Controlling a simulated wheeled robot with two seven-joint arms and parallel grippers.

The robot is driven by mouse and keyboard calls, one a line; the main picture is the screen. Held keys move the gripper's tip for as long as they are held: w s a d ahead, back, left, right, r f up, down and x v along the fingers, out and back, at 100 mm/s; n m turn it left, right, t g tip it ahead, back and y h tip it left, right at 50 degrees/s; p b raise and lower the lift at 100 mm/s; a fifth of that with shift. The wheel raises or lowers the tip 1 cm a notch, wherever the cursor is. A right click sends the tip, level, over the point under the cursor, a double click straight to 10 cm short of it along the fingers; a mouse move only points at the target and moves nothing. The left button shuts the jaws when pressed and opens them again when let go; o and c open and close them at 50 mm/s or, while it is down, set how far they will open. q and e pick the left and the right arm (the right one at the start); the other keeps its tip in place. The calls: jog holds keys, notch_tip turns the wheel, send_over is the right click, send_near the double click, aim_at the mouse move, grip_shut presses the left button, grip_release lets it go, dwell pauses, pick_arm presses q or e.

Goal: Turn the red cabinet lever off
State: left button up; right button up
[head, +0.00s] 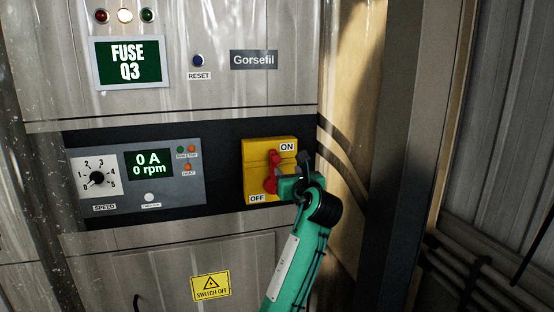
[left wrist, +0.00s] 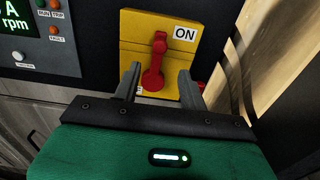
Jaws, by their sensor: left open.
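The red cabinet lever (head: 271,172) is on a yellow switch plate (head: 256,153), with ON at the upper right and OFF at the lower left. In the left wrist view the lever (left wrist: 154,62) stands nearly upright, tilted slightly, its lower end between my fingers in the picture. My left gripper (head: 287,175) is open, in front of the plate's lower right part. In the left wrist view its two fingers (left wrist: 160,72) are on either side of the lever, with gaps showing. I cannot tell whether the fingertips reach the lever's depth. My right gripper is not in view.
A speed dial (head: 97,178) and a display panel (head: 150,164) are left of the switch. A FUSE Q3 screen (head: 128,62) and a blue reset button (head: 198,60) are above. A cabinet side post (head: 400,150) stands to the right. A SWITCH OFF sign (head: 210,287) is below.

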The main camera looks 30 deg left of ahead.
aim_at(278, 160)
pick_arm(q)
jog(key=p+x, duration=0.3)
jog(key=x, duration=0.8)
jog(key=shift+w, duration=0.1)
jog(key=shift+w+a+f, duration=0.1)
jog(key=shift+w+a, duration=0.25)
jog(key=shift+a, duration=0.1)
grip_shut()
